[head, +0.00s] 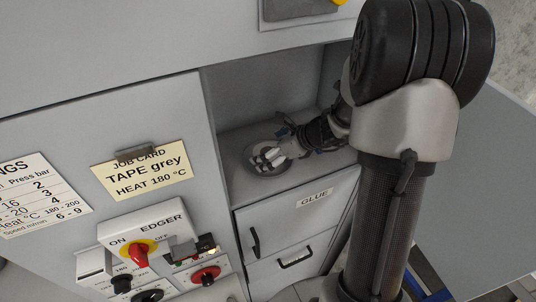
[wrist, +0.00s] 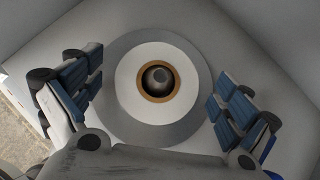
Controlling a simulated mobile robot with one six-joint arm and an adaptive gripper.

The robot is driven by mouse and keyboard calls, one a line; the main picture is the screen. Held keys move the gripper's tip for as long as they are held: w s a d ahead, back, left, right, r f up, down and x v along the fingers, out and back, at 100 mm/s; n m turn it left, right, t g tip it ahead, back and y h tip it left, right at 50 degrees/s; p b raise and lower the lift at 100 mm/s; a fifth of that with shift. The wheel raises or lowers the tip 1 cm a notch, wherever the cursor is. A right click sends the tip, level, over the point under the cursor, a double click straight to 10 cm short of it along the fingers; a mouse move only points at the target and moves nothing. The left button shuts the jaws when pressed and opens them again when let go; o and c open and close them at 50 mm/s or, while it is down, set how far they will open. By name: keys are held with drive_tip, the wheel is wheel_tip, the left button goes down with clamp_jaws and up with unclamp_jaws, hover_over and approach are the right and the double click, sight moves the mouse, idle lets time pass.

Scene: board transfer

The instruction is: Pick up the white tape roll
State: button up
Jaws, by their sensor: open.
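The white tape roll (wrist: 128,82) is a flat white ring with a brown core, seen from above in the wrist view. It lies on a round grey plate (wrist: 150,134), with a dark spindle (wrist: 159,76) showing through its core. My gripper (wrist: 160,88) is open above it, with one blue-padded finger on each side and clear gaps to the roll. In the head view my gripper (head: 277,156) reaches into the recess over the round plate (head: 252,158) and hides most of the roll. The remaining height above the roll is hard to tell.
The recess (head: 232,120) has walls at its sides and back. Below it are drawers, one labelled GLUE (head: 314,198). The job card (head: 142,172) reads "TAPE grey, HEAT 180 °C". An EDGER switch panel (head: 145,232) stands out from the front at left.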

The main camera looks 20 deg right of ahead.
drive_tip(key=shift+c, duration=0.3)
drive_tip(key=c, duration=1.1)
drive_tip(key=shift+r, duration=0.1)
drive_tip(key=shift+c, duration=0.2)
